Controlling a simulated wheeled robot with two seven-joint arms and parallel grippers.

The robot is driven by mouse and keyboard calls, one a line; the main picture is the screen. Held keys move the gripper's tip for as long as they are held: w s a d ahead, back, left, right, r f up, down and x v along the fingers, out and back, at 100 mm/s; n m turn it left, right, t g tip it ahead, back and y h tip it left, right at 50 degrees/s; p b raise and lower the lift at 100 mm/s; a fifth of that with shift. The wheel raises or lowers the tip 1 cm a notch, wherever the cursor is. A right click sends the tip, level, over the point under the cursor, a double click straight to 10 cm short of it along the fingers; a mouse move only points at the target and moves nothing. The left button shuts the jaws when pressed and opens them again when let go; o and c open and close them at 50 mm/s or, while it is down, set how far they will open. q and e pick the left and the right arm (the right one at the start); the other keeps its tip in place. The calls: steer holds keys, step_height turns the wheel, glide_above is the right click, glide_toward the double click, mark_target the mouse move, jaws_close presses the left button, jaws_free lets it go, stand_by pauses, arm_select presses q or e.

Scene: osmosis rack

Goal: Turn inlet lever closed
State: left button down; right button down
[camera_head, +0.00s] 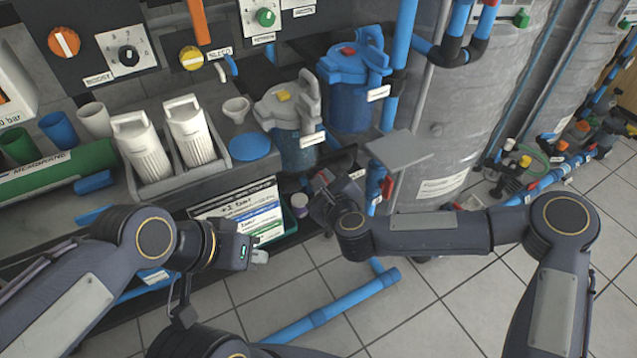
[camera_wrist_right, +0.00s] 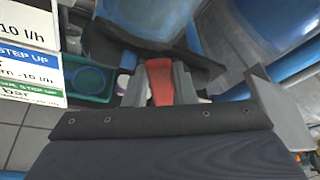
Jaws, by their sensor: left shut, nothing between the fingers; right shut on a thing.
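In the right wrist view a red lever handle (camera_wrist_right: 160,82) sits between the two fingers of my right gripper (camera_wrist_right: 158,88), which is shut on it. In the head view the right gripper (camera_head: 322,185) is below the blue-lidded canister, by the rack's lower front edge. There the gripper mostly hides the lever, so its angle to the pipe cannot be told. My left gripper (camera_head: 258,257) is shut and empty, in front of the rack below the instruction sheet.
A blue canister (camera_head: 350,105) and a grey-lidded canister (camera_head: 296,140) stand above the right gripper. Another red lever (camera_head: 388,187) is on the pipework to its right. The instruction sheet (camera_head: 238,207) is to its left. A blue pipe (camera_head: 335,308) lies low across the tiled floor.

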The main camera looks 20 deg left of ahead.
steer(key=shift+w+d+r+m+g+y+p, duration=0.25)
steer(key=shift+w+d+m+g+y, duration=0.25)
steer(key=shift+m, duration=0.6)
steer(key=shift+w+d+r+m+g+y+p, duration=0.25)
steer(key=shift+w+d+m+g, duration=0.4)
steer(key=shift+m, duration=0.45)
steer(key=c, duration=1.2)
jaws_free()
steer(key=shift+w, duration=0.1)
steer(key=p+v, duration=0.1)
steer(key=v, duration=0.6)
steer(key=shift+s+d, duration=0.25)
steer(key=shift+r, duration=0.1)
